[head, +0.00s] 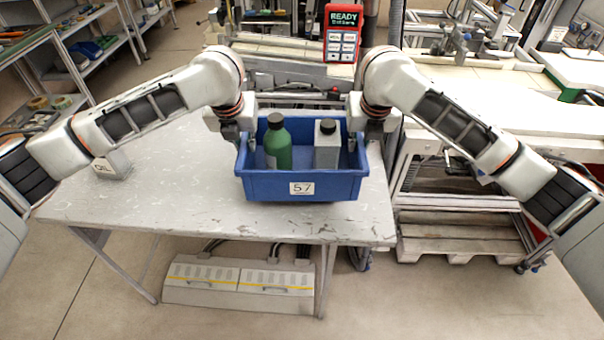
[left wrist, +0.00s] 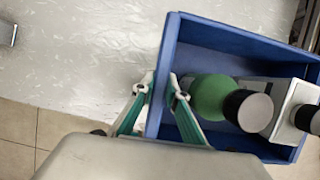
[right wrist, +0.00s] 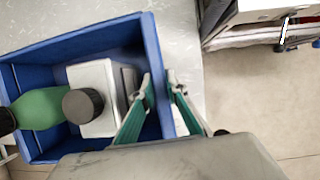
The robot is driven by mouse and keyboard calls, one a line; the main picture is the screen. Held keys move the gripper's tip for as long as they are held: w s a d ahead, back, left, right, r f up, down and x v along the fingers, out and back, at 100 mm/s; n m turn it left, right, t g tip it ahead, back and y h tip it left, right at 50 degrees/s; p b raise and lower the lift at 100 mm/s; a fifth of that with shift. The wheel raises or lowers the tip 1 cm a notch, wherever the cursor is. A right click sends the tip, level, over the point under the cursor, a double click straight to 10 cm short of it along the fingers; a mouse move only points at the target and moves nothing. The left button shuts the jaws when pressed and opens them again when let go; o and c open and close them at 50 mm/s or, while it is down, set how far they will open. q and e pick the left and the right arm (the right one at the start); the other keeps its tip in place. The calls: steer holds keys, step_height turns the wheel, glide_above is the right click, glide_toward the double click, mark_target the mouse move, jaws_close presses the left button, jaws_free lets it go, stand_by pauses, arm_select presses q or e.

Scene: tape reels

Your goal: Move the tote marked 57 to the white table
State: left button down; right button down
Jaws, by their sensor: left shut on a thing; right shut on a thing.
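The blue tote (head: 258,187) carries a label reading 57 on its front wall. It is at the right part of a worn grey-white table (head: 160,190); I cannot tell if it rests there or hangs just above. It holds a green bottle (head: 278,150) and a grey-white container (head: 327,152), both black-capped and upright. My left gripper (left wrist: 163,90) is shut on the tote's left wall, one finger on each side. My right gripper (right wrist: 161,88) is shut on the right wall in the same way. In the head view the fingertips are partly hidden.
A white-topped bench (head: 480,105) with equipment stands to the right, with a pallet (head: 460,240) underneath. A small labelled block (head: 112,164) is on the left of the worn table. A red and black READY panel (head: 342,33) stands behind.

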arm_select(q)
steer(key=shift+a+r, duration=0.1)
arm_select(e)
steer(key=shift+d+r, duration=0.1)
stand_by(0.6)
